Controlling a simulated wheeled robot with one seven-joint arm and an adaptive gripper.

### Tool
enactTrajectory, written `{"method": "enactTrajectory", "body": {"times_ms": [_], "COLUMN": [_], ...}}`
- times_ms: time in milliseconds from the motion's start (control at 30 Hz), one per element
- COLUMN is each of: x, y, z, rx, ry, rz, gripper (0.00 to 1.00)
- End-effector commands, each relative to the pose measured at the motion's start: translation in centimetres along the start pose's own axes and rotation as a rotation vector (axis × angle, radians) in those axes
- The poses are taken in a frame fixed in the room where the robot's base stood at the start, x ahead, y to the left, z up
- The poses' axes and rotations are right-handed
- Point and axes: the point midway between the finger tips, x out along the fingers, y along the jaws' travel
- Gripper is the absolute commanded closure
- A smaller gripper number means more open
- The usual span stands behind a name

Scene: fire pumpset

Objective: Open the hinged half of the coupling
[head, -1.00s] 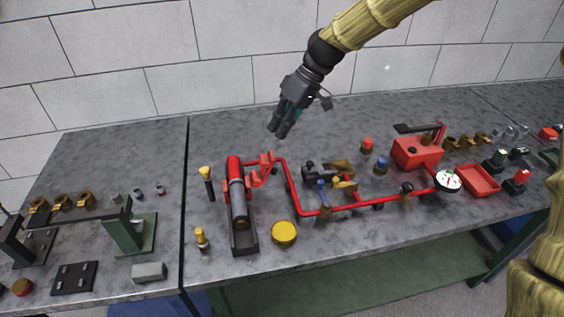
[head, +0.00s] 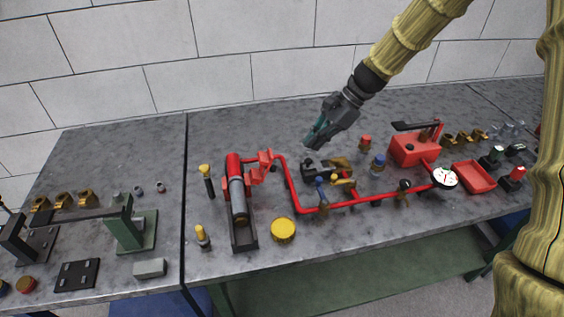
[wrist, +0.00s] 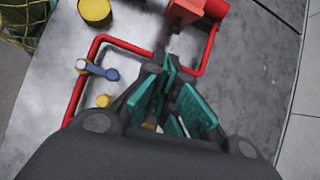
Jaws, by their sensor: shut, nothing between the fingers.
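A dark fitting with a brass-coloured part (head: 325,168) lies on the bench inside the bend of the red pipe (head: 292,187). It may be the coupling, but its hinge and halves are too small to make out. My gripper (head: 313,142) is shut and empty, apart from and above this fitting, pointing down and left. In the wrist view the teal fingers of my gripper (wrist: 167,85) cover the middle and hide what lies beneath them. The red pipe (wrist: 101,58) runs around them there, with a blue-handled valve (wrist: 100,70) at the left.
A red cylinder in a dark cradle (head: 237,190) stands left of the pipe, with red angled pieces (head: 262,166) beside it. A yellow disc (head: 283,230), a blue-capped piece (head: 378,165) and a red pump box (head: 413,150) stand nearby. The bench's back strip is mostly clear.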

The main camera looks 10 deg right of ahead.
Motion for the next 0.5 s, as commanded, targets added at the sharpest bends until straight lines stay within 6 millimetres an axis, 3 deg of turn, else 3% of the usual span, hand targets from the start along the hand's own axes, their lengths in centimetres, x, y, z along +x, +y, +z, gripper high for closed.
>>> {"method": "enactTrajectory", "body": {"times_ms": [267,500], "x": [0.4,3.4], "y": [0.1,0.1], "z": [-0.5,-0.5], "rx": [0.117,0.115], "ry": [-0.003,-0.003], "rz": [-0.008,-0.006], "gripper": [1.00,1.00]}}
